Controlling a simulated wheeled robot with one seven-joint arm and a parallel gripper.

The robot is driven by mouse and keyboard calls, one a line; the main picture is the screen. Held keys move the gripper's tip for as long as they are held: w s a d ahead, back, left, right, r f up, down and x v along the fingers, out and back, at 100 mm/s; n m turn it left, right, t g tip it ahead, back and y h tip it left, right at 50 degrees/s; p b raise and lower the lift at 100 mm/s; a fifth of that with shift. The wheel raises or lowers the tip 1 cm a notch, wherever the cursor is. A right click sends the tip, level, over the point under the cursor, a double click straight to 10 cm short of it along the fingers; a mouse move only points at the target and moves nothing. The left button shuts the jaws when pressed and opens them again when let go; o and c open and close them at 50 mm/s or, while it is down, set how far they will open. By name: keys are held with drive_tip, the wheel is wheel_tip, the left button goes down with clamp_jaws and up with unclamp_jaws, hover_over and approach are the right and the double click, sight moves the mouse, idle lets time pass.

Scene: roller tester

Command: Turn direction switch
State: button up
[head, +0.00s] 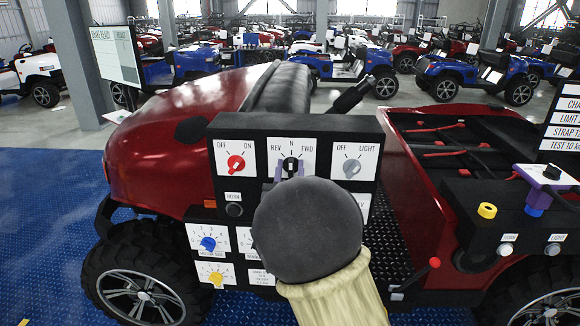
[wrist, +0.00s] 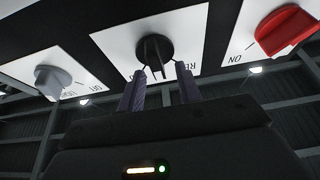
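The direction switch is a black knob (head: 291,163) on a white plate marked REV, N and FWD, at the top middle of the black panel. Its pointer appears to point up at N. The wrist view shows the panel upside down, with the knob (wrist: 155,50) at the top centre. My gripper (wrist: 160,72) is open, with one purple finger on each side of the knob's pointer and gaps visible between them. In the head view my gripper (head: 290,171) is at the knob, and my dark round wrist hides the lower panel. I cannot tell whether the fingers touch the knob.
A red OFF/ON knob (head: 236,163) is left of the switch and a grey OFF/LIGHT knob (head: 351,166) right of it. Blue (head: 208,243) and yellow (head: 216,279) knobs sit below left. The red vehicle (head: 160,150) surrounds the panel. A black lever (head: 352,95) rises behind.

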clamp_jaws()
drive_tip(key=shift+f+n+y+b, duration=0.15)
drive_tip(key=shift+n+y+b, duration=0.25)
drive_tip(key=shift+n+b, duration=0.15)
drive_tip(key=n+y+b, duration=0.1)
drive_tip(key=n+b, duration=0.1)
drive_tip(key=n, duration=0.1)
drive_tip(key=shift+n+y, duration=0.25)
drive_tip(key=shift+y, duration=0.05)
drive_tip(key=shift+a+n+g+y+b, duration=0.15)
drive_tip(key=shift+n+g+y+b, duration=0.45)
drive_tip(key=shift+n, duration=1.15)
drive_tip(key=shift+a+n+g+y+b, duration=0.1)
drive_tip(key=shift+n+g+y+b, duration=0.1)
drive_tip(key=shift+n+y+b, duration=1.2)
drive_tip(key=shift+n+h+p, duration=0.4)
drive_tip(key=shift+n+p, duration=0.05)
